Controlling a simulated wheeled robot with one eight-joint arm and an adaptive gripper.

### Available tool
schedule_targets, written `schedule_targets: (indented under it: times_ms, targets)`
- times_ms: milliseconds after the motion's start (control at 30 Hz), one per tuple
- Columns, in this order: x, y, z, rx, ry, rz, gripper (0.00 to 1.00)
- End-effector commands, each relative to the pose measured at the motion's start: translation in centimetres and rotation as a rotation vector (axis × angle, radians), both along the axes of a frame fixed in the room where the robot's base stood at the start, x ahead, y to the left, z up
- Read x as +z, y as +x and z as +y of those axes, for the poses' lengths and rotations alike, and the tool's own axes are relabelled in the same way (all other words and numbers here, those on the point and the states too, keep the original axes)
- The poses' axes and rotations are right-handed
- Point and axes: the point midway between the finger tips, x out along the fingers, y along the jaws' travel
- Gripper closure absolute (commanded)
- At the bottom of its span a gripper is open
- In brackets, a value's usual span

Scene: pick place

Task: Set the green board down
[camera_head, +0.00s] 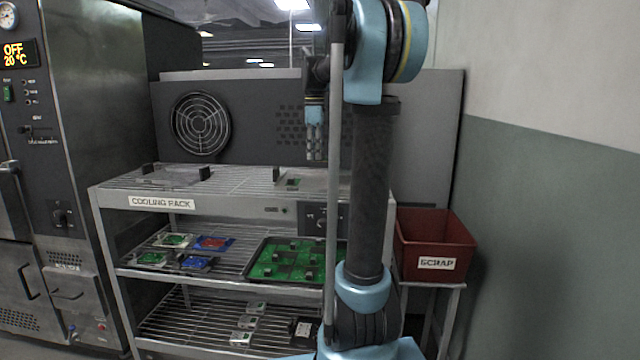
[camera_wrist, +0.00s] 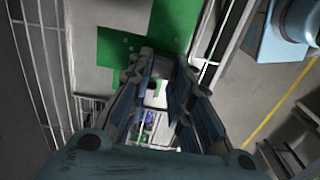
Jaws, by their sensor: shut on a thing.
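The green board (camera_wrist: 168,22) is close under my gripper in the wrist view, beside a pale grey flat surface. My gripper (camera_wrist: 158,95) is shut, its fingers around a dark grey part at the board's edge. In the head view my gripper (camera_head: 314,157) points straight down over the right part of the cooling rack's top shelf (camera_head: 240,181). I cannot tell whether the board touches the shelf.
Two low dark blocks (camera_head: 204,173) stand on the top shelf to the left. The middle shelf holds several small boards and a dark tray (camera_head: 256,263) with green boards. A red scrap bin (camera_head: 433,240) stands to the right. An oven (camera_head: 85,130) stands on the left.

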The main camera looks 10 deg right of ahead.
Motion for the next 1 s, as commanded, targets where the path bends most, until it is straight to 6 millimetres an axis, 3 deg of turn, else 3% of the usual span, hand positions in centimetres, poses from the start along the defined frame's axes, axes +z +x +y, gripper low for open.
schedule_targets:
  times_ms: [200,533,700,1000]
  targets:
    - [-3.5,0.0,-0.1,-0.001,0.000,0.000,1.00]
    - [-6.0,0.0,-0.1,-0.001,0.000,0.000,1.00]
    - [-8.4,0.0,-0.1,-0.001,0.000,0.000,1.00]
    - [-9.1,-0.1,-0.1,-0.001,0.000,0.000,1.00]
